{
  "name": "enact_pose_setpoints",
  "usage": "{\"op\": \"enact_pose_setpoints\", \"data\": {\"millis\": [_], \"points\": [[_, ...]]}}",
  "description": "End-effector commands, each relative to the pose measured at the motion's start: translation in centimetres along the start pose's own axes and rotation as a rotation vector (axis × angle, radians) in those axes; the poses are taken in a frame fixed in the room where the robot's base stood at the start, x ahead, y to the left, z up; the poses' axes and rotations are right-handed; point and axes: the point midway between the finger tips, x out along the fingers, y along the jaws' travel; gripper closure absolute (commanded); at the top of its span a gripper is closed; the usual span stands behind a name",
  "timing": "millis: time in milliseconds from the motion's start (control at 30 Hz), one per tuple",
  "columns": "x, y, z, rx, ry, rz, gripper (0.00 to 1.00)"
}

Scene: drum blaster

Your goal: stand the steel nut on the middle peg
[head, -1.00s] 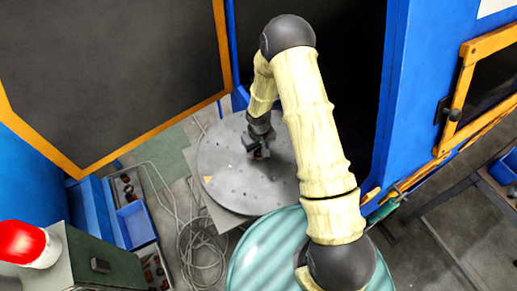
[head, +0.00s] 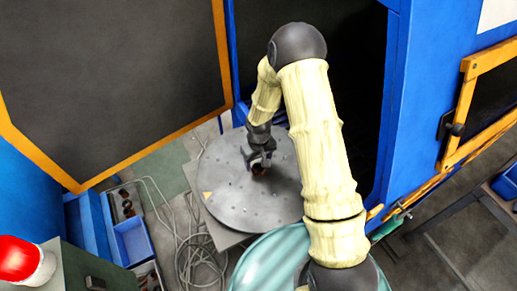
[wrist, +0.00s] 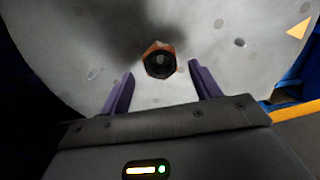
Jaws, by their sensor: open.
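A rust-brown hexagonal nut (wrist: 151,47) with a dark round centre is on the grey round turntable (wrist: 50,45) in the wrist view. In the head view the nut (head: 259,171) is a small brown patch just below my gripper (head: 261,158), near the middle of the turntable (head: 235,208). In the wrist view my gripper (wrist: 160,82) is open, with one purple finger on each side and the nut beyond the tips, centred between them. The fingers do not appear to touch it. I cannot tell whether the dark centre is a peg or an empty hole.
Several small spots or studs dot the turntable. An open dark door panel (head: 110,80) stands to the left, and a blue cabinet wall (head: 425,90) to the right. A teal ribbed drum (head: 265,262) is in front. Cables (head: 200,260) and blue bins (head: 134,240) lie at lower left.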

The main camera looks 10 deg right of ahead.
Motion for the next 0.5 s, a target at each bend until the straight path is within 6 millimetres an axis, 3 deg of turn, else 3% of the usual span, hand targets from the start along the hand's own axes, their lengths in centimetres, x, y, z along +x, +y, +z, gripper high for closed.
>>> {"op": "enact_pose_setpoints", "data": {"millis": [500], "points": [[-7.8,0.0,-0.1,-0.001,0.004,0.0,0.37]]}}
